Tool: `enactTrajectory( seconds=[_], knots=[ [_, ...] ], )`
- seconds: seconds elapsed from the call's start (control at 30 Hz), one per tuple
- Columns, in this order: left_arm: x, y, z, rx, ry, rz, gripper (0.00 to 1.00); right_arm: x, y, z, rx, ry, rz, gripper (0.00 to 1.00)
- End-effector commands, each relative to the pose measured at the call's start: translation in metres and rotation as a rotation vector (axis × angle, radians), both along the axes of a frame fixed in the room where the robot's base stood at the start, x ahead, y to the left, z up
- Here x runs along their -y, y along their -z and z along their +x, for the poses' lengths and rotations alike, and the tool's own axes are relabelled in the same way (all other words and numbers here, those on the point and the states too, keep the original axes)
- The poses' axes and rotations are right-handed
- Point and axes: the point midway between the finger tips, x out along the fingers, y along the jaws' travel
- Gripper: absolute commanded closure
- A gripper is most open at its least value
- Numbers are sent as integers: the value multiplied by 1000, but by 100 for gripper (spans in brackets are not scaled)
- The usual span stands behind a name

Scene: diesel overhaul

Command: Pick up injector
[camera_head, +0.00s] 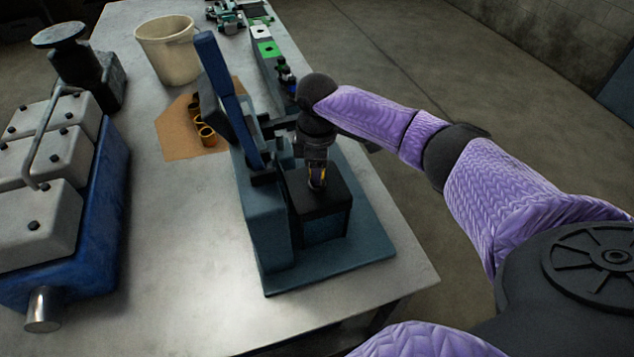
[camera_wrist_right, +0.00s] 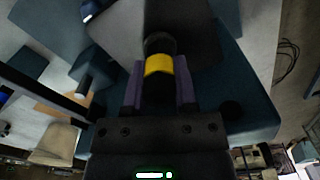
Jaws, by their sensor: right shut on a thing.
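The injector (camera_head: 317,179) is a small dark part with a yellow band, upright at the top of the black block (camera_head: 322,204) on a blue test stand (camera_head: 262,225). My right gripper (camera_head: 317,168) points down from above and is shut on the injector. In the right wrist view the injector's yellow band (camera_wrist_right: 159,65) and dark end sit between the two fingers of my right gripper (camera_wrist_right: 159,84). I cannot tell whether the injector's lower end is inside the block or just above it. My left gripper is not in view.
The blue lever (camera_head: 228,98) of the stand rises beside my right gripper. A blue engine with grey covers (camera_head: 42,222) is at left. A cream bucket (camera_head: 168,50), brass rings (camera_head: 206,135) on brown card and a parts strip (camera_head: 265,45) lie further back.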

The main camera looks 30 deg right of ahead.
Motion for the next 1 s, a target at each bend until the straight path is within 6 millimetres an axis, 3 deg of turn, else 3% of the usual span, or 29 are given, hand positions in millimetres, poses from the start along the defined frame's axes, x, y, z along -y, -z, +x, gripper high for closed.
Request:
enactTrajectory(
  seconds=[0.43, 0.57, 0.77, 1.0],
  knots=[
    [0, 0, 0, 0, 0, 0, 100, 0, -1, 0, 1, 0, 0, 100],
    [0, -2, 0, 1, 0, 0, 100, 0, -9, 1, 2, 0, 1, 100],
    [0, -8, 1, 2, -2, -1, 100, 0, -51, 1, 5, -1, 1, 100],
    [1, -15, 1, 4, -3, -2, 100, 0, -116, 1, 6, 0, 2, 100]
  ],
)
